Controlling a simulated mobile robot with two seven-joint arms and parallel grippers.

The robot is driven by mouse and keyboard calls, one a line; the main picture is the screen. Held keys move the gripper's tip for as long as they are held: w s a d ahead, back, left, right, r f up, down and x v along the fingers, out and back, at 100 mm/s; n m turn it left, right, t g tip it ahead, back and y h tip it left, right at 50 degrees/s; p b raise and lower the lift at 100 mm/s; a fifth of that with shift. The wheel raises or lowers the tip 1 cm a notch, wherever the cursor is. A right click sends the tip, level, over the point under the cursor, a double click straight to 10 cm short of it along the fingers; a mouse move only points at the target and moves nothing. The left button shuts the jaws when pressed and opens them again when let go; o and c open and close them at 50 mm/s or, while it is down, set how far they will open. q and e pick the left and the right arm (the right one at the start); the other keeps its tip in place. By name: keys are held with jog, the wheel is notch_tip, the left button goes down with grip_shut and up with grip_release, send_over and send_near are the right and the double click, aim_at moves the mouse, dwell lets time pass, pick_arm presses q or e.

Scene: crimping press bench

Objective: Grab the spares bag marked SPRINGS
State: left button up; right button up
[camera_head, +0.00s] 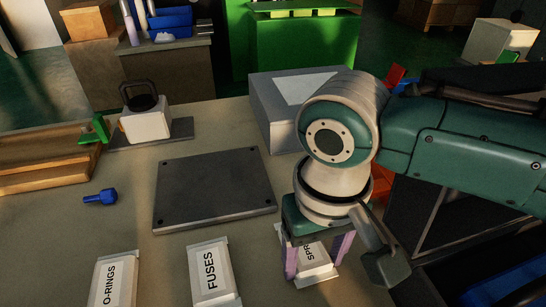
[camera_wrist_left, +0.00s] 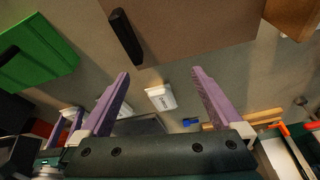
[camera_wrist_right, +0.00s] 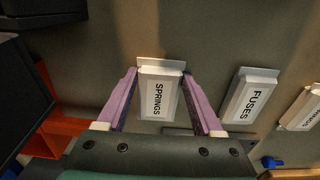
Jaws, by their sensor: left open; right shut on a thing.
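The white spares bag marked SPRINGS (camera_head: 312,257) is at the right end of a row on the bench, partly covered by my right arm. My right gripper (camera_head: 317,264) is over it, with one purple finger at each side. In the right wrist view the SPRINGS bag (camera_wrist_right: 158,100) sits between the fingers of my right gripper (camera_wrist_right: 158,75), which is shut on it. The FUSES bag (camera_head: 213,275) and O-RINGS bag (camera_head: 115,282) lie to its left. My left gripper (camera_wrist_left: 160,74) is open and empty, seen only in its wrist view.
A dark flat plate (camera_head: 214,188) lies behind the bags. A blue part (camera_head: 100,197) and a wooden block (camera_head: 45,172) are at the left. A grey box (camera_head: 275,100) stands behind my right arm. Red parts (camera_wrist_right: 55,130) are beside my right gripper.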

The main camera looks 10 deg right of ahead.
pick_arm(q)
jog(key=shift+d, duration=0.1)
pick_arm(e)
jog(key=shift+c, duration=0.8)
